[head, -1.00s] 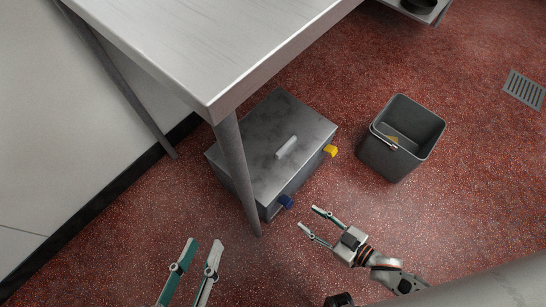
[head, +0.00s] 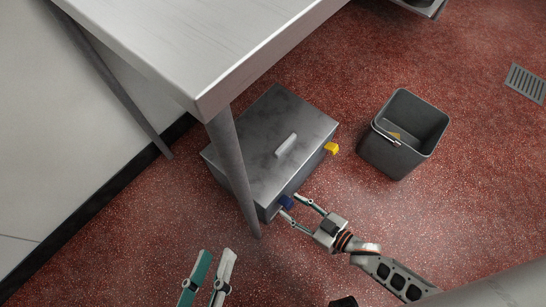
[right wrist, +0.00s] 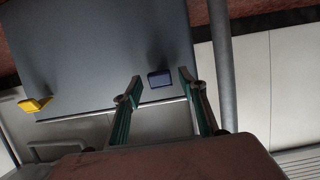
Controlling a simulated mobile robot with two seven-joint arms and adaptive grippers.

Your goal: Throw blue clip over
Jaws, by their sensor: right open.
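The blue clip (head: 286,201) is on the side of a grey lidded metal box (head: 262,165), at the end nearer me. A yellow clip (head: 331,148) is further along the same side. My right gripper (head: 290,206) is open, its fingertips right by the blue clip. In the right wrist view, the blue clip (right wrist: 160,79) shows between the two spread fingers, with no clear contact; the yellow clip (right wrist: 34,104) is off to the left. My left gripper (head: 217,254) is open and empty, low in the head view, away from the box.
A steel table (head: 200,45) overhangs the box, and its leg (head: 232,170) stands close in front of it. A grey bucket (head: 420,110) with a handle stands on the red floor (head: 470,190) to the right. A floor drain (head: 526,83) is at far right.

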